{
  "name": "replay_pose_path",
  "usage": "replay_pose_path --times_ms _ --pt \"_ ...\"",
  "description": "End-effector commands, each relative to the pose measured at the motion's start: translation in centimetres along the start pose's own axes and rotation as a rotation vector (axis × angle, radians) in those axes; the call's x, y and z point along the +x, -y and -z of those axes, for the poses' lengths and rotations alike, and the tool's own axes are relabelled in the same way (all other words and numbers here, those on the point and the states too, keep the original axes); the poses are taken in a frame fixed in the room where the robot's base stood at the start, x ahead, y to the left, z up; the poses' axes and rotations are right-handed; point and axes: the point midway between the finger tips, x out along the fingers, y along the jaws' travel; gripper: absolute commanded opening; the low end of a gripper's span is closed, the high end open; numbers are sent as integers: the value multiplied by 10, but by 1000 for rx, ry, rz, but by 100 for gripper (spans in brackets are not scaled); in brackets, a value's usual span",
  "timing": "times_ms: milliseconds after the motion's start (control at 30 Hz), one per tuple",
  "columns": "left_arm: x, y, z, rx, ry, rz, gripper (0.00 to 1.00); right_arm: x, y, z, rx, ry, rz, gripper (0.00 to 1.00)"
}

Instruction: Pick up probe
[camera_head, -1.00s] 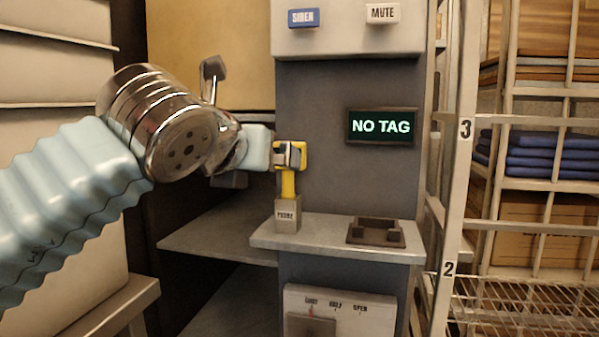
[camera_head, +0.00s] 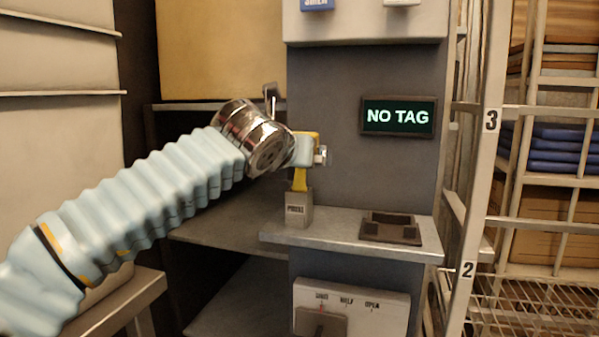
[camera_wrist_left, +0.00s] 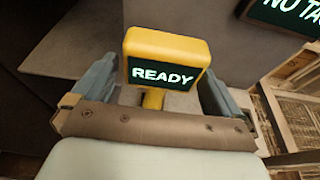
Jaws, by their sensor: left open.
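The probe (camera_head: 300,181) is a yellow handheld device, upright in a small grey holder (camera_head: 298,211) labelled PROBE on the shelf. In the left wrist view its yellow head (camera_wrist_left: 166,46) has a dark screen reading READY. My left gripper (camera_head: 314,152) is at the probe's head and covers part of it in the head view. In the left wrist view the open fingers (camera_wrist_left: 158,72) stand on either side of the head, with a visible gap on each side. My right gripper is not in view.
A grey shelf (camera_head: 345,240) carries a dark cradle (camera_head: 391,228) right of the holder. A display (camera_head: 398,117) above reads NO TAG. A lever panel (camera_head: 352,305) is below. A numbered rack post (camera_head: 478,190) stands to the right. A metal-edged bench is at lower left.

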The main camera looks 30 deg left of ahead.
Motion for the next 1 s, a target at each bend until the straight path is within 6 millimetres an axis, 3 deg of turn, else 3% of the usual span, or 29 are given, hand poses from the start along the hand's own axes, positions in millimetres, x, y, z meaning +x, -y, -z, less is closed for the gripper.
replay_pose_path --times_ms 100,333,700,1000 --pt "11 0 0 0 0 -1 100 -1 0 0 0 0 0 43" --pt "12 0 0 -1 1 0 100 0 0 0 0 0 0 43" --pt "12 0 0 -1 1 0 43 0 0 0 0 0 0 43" --pt "10 0 -8 -1 2 0 43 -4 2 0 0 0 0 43"
